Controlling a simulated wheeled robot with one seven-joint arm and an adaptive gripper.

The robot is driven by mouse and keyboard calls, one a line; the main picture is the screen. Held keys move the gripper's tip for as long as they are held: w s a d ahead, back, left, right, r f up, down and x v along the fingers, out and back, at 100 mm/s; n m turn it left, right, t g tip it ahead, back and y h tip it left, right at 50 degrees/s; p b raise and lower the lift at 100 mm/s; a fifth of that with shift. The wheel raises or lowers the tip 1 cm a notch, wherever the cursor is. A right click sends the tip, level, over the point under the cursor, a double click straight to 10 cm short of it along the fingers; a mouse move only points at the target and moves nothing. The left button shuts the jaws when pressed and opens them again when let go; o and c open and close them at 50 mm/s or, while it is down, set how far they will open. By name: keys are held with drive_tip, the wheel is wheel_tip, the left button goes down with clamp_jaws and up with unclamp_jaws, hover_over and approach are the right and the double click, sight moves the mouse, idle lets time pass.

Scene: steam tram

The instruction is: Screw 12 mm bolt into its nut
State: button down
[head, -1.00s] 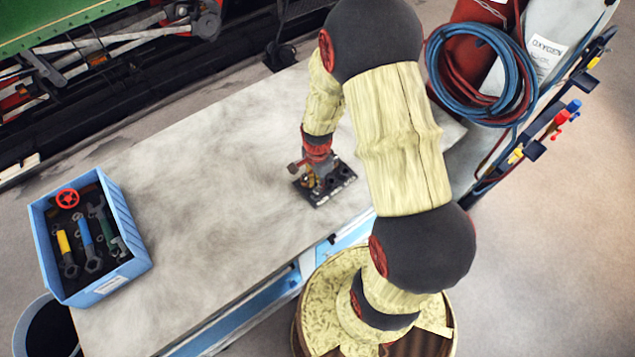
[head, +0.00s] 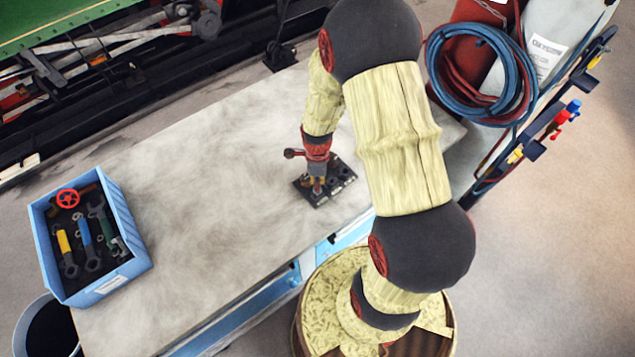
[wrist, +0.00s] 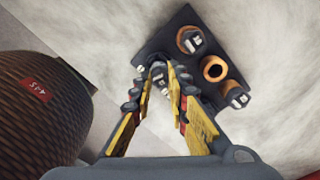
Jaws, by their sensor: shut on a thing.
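A dark plate (head: 341,181) lies on the workbench; it also shows in the wrist view (wrist: 223,52). It carries a brass-coloured ring or nut with an open hole (wrist: 213,68) and others with pale-marked tops, one (wrist: 190,40) near the top and one (wrist: 237,97) at lower right. My gripper (head: 317,190) points down over the plate's left part. In the wrist view its fingers (wrist: 168,76) are shut on a small grey piece, seemingly the bolt (wrist: 159,74). The fingers hide most of it and any nut below, so I cannot tell how deep it sits.
A blue crate (head: 118,282) with wrenches and a red handwheel (head: 68,199) stands on the bench's left end. The bench top (head: 205,180) between crate and plate is clear. Gas cylinders with coiled hoses (head: 482,75) stand behind right.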

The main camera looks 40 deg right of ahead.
drive_tip(key=m, duration=0.3)
drive_tip(key=shift+w+m, duration=0.15)
drive_tip(key=shift+m, duration=0.15)
drive_tip(key=c, duration=1.8)
unclamp_jaws()
drive_tip(key=o, duration=0.3)
drive_tip(key=shift+r, duration=0.1)
drive_tip(key=shift+r+p, duration=1.8)
drive_tip(key=shift+r, duration=0.65)
